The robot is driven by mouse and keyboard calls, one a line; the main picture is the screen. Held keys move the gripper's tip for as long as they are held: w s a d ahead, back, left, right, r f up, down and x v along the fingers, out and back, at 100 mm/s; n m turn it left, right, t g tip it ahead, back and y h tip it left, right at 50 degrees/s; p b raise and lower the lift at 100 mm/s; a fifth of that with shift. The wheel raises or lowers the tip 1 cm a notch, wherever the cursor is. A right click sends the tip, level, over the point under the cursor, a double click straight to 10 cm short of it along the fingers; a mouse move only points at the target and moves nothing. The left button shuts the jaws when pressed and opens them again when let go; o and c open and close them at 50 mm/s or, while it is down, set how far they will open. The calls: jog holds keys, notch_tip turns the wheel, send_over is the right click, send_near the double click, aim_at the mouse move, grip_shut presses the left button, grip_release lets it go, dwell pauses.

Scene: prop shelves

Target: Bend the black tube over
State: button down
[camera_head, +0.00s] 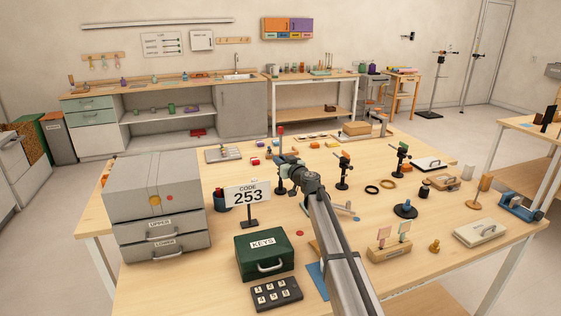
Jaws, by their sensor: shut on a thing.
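My gripper (284,161) is at the end of my arm, behind the green box. It is shut on a thin upright piece with a red tip (281,131), which rises above the jaws. A dark round base (280,190) shows just below. This piece appears to be the black tube, standing about upright. My gripper and wrist hide its middle, so the exact grip is unclear.
A "CODE 253" sign (248,195), grey drawers (162,240), a green KEYS box (264,254) and a keypad (277,293) are on the left.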

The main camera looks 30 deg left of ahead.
jog(key=shift+s, duration=0.1)
jog(key=shift+s+d+f+n+t+y, duration=0.25)
jog(key=shift+s+d+t+y, duration=0.3)
jog(key=shift+y, duration=0.3)
jog(key=shift+s+d+f+n+t+y, duration=0.1)
jog(key=shift+s+d+n+t+y, duration=0.15)
jog(key=shift+s+d+t+y, duration=0.45)
jog(key=shift+w+a+g, duration=0.1)
jog(key=shift+a+g, duration=0.05)
jog(key=shift+g, duration=0.1)
jog(key=c, duration=1.2)
grip_release()
jog(key=shift+w, duration=0.1)
jog(key=s+d, duration=0.7)
jog(key=d, duration=0.4)
jog(key=shift+s+f, duration=0.15)
